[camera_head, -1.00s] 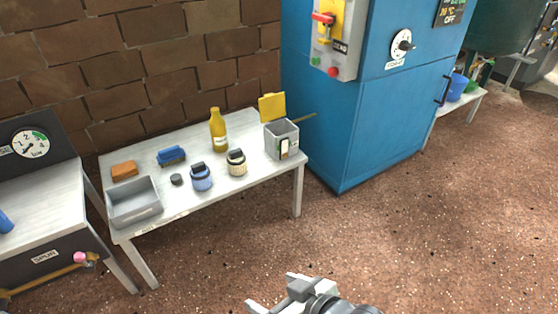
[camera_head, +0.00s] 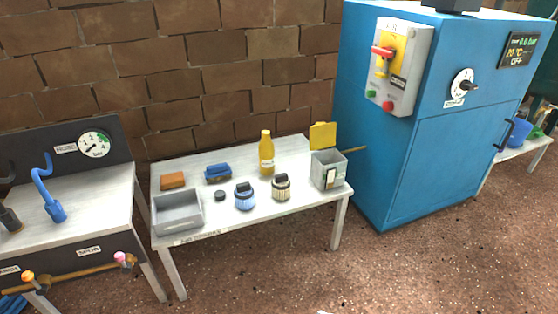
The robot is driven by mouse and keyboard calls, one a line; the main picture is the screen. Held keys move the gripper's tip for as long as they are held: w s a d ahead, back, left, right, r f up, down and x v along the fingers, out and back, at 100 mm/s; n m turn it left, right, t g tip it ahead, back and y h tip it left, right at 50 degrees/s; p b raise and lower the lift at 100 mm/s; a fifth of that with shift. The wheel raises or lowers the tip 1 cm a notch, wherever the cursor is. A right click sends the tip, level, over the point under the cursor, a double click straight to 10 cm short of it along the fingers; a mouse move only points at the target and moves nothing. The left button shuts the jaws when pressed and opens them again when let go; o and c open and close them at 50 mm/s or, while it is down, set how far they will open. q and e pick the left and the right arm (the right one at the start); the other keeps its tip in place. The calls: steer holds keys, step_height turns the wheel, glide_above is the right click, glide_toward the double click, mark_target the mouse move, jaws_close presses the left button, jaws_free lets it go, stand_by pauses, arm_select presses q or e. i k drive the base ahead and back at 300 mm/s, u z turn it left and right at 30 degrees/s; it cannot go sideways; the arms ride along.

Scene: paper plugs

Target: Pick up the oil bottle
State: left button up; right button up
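The oil bottle (camera_head: 267,155) is yellow with a narrow neck and a pale label. It stands upright toward the back of the white table (camera_head: 228,224), between a blue block-like item and a grey box with a yellow lid. Nothing touches it and it is fully visible. My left gripper is not in view. My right gripper is not in view either; only a tiny pale sliver shows at the bottom edge, too little to identify.
On the table are a grey tray (camera_head: 178,224), an orange block (camera_head: 173,180), a blue brush-like item (camera_head: 217,174), two knobbed jars (camera_head: 244,197) and the grey box (camera_head: 328,173). A blue cabinet (camera_head: 400,130) stands right, a workbench (camera_head: 110,212) left. The floor in front is clear.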

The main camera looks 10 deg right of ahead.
mark_target(266, 146)
steer(key=z, duration=0.8)
steer(key=i, duration=0.95)
steer(key=u, duration=1.75)
steer(key=i, duration=0.5)
steer(key=z, duration=0.1)
